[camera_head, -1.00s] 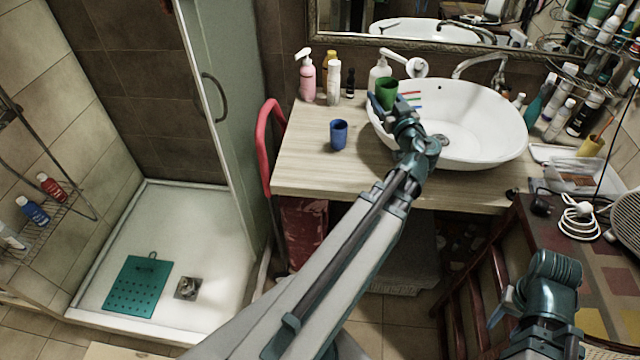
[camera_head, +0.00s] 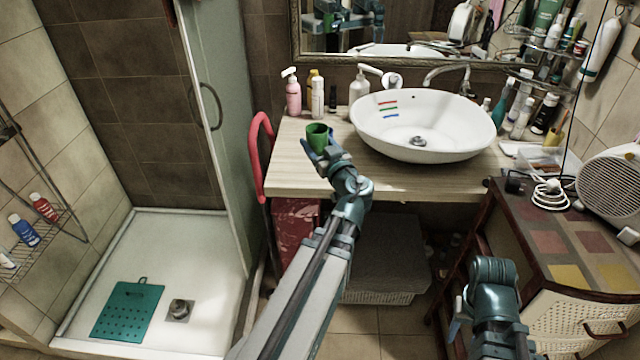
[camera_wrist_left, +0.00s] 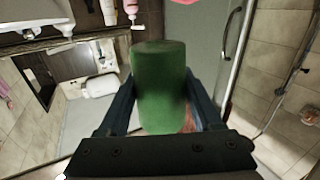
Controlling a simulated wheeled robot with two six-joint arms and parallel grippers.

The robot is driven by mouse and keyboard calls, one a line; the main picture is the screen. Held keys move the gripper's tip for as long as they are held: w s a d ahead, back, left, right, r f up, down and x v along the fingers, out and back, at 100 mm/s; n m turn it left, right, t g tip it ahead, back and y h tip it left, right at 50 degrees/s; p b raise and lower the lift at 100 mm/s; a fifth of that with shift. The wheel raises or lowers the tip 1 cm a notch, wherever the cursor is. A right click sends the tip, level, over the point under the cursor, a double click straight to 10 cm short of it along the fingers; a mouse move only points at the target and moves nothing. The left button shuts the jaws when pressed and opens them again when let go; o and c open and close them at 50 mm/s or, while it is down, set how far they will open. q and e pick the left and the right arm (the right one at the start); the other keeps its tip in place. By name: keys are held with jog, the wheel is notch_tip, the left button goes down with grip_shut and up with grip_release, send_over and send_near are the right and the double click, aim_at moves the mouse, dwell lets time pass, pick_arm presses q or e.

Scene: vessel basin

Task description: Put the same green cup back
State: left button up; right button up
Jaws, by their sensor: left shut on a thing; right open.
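The green cup (camera_head: 317,134) is upright between the fingers of my left gripper (camera_head: 324,148), over the left part of the wooden counter. It also fills the middle of the left wrist view (camera_wrist_left: 160,88), with a finger on each side. My left gripper is shut on it. I cannot tell whether the cup's base touches the counter. The blue cup does not show now; the green cup and my gripper cover that part of the counter. My right gripper (camera_head: 458,322) is open and low at the right, in front of the drawer cabinet, partly hidden by its arm.
The white basin (camera_head: 425,150) stands right of the cup, with red, green and blue strokes on its inner wall. A pink bottle (camera_head: 293,95) and other bottles line the counter's back. A red folded chair (camera_head: 258,155) is at its left end. The counter (camera_head: 288,170) has bare wood at its left front.

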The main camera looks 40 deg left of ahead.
pick_arm(q)
jog(key=d+f+m+t+h+b, duration=0.1)
jog(key=d+f+b, duration=0.4)
jog(key=f+b, duration=0.5)
jog(key=shift+s+d+f+m+t+h, duration=0.2)
jog(key=shift+f+m+t+h, duration=0.1)
jog(key=shift+f+m+t, duration=0.3)
pick_arm(e)
notch_tip(320, 180, down, 11)
jog(key=shift+s, duration=0.25)
pick_arm(q)
jog(key=shift+w, duration=0.1)
pick_arm(e)
jog(key=shift+f, duration=0.1)
